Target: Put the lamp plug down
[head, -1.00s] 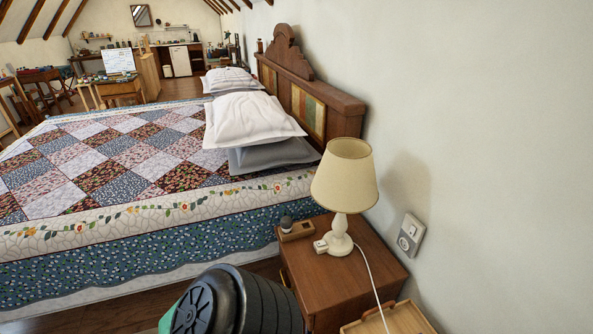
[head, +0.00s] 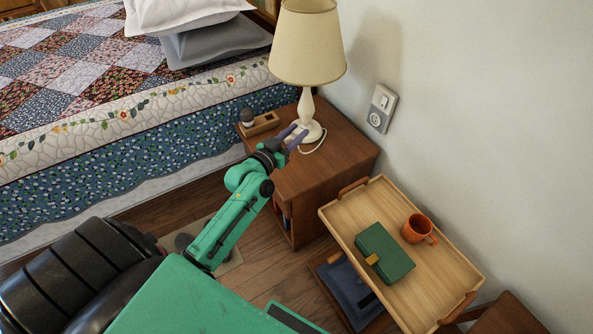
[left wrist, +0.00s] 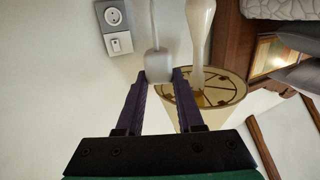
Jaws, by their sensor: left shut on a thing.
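My left gripper (head: 293,137) reaches over the nightstand (head: 330,172) beside the lamp's base. In the left wrist view, which is upside down, its purple fingers are shut on the small white lamp plug (left wrist: 158,66), with the cord (left wrist: 153,22) running from it. In the head view the fingers largely cover the plug, and I cannot tell whether it touches the nightstand top. The lamp (head: 307,45) stands upright with a cream shade; its white cord (head: 318,147) curves near the base. The wall socket (head: 379,120) is empty, with a switch above it. My right gripper is not in view.
A wooden tray (head: 345,222) holds a green box (head: 384,252) and an orange mug (head: 416,228), right of the nightstand. A small wooden holder (head: 263,124) with a dark-topped object sits at the nightstand's left. The quilted bed (head: 120,125) is left. The nightstand's front right is clear.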

